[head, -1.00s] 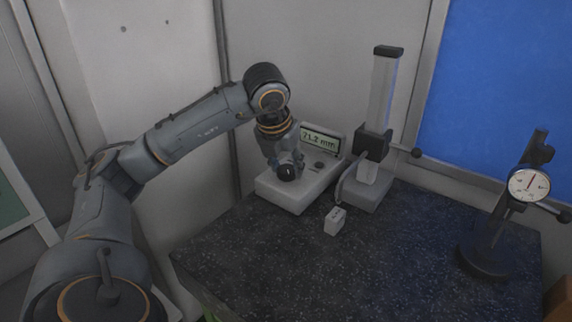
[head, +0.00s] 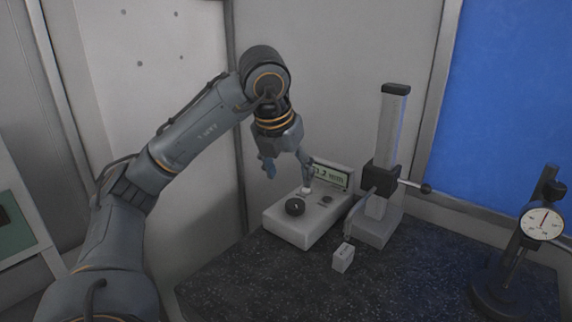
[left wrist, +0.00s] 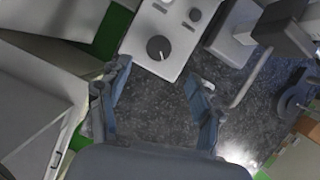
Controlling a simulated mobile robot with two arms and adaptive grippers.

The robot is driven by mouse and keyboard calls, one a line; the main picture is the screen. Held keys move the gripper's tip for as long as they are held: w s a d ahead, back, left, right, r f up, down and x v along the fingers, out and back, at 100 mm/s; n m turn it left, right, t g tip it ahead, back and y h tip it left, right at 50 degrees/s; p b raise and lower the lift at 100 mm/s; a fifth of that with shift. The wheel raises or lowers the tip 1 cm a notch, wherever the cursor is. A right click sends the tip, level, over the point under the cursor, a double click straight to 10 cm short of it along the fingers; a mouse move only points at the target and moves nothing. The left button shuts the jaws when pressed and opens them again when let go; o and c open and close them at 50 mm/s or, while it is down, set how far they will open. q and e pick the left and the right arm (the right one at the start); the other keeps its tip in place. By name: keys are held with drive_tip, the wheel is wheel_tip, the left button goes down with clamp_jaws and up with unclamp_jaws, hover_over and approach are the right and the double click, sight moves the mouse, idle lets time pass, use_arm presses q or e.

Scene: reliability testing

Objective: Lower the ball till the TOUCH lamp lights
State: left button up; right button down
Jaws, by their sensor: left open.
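The white control box (head: 287,236) stands on the dark speckled table with a black knob (head: 294,207) on top. The knob also shows in the left wrist view (left wrist: 159,48). My left gripper (head: 287,170) is open and empty, above and apart from the knob. Its display (head: 333,176) is partly covered by a finger; only the end of an "mm" reading shows. A small dark round feature (head: 327,199) sits on the box; I cannot tell whether it is the TOUCH lamp. The upright stand (head: 393,130) carries a black carriage (head: 381,178). The ball cannot be made out.
A small white block (head: 343,258) lies in front of the stand. A dial gauge (head: 542,223) on a dark stand is at the right. A black-knobbed lever sticks out right from the carriage. The front middle of the speckled table (head: 410,285) is clear.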

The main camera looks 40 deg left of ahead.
use_arm(q)
drive_tip(key=shift+v, duration=1.2)
